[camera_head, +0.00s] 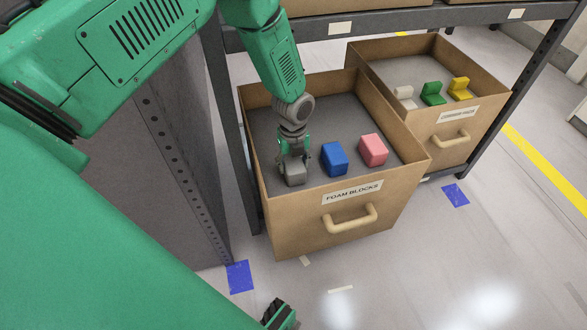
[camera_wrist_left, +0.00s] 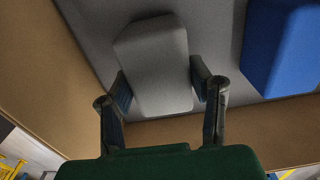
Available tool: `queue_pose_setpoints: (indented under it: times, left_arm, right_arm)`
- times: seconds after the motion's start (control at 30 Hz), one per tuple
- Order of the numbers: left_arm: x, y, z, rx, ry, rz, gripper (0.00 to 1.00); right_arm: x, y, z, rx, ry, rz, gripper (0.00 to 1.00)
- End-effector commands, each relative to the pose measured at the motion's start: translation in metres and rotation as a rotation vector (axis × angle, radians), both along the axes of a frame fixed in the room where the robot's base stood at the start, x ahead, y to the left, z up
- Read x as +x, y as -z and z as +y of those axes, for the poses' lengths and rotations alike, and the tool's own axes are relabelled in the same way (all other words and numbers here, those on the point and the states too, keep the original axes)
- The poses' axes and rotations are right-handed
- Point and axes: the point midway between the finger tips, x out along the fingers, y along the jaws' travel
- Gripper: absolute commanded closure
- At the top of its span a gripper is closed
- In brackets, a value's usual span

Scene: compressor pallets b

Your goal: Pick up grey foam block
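The grey foam block (camera_head: 293,178) lies in the near-left corner of the drawer labelled "FOAM BLOCKS" (camera_head: 390,195). My left gripper (camera_head: 296,160) points down into this drawer, right over the grey block and partly hiding it. In the left wrist view the grey block (camera_wrist_left: 155,65) lies between the two dark fingers (camera_wrist_left: 160,82), one on each side and very close to it. I cannot tell whether the fingers press on it. The block seems to rest on the drawer floor.
A blue block (camera_head: 334,158) sits just right of the grey one, and a pink block (camera_head: 373,149) farther right. The drawer walls stand around my left gripper. A second drawer (camera_head: 425,135) with white, green and yellow pieces is behind right. A rack post (camera_head: 225,110) stands left.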

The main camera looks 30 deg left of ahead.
Motion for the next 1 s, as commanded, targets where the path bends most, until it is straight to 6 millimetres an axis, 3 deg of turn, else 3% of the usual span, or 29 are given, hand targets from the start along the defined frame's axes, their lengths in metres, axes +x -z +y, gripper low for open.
queue_pose_setpoints:
  times: [0.3,0.47,1.0]
  left_arm:
    - [-0.002,0.001,0.001,0.005,0.0,0.005,0.83]
    - [-0.001,-0.01,0.001,0.004,0.0,0.003,0.83]
    - [0.0,-0.119,0.0,0.002,0.0,-0.001,0.83]
  right_arm:
    - [0.0,0.0,0.0,0.0,-0.001,0.0,1.0]
    - [0.0,-0.005,0.0,0.0,0.0,0.0,1.0]
    - [0.0,-0.042,0.0,0.0,0.0,0.0,1.0]
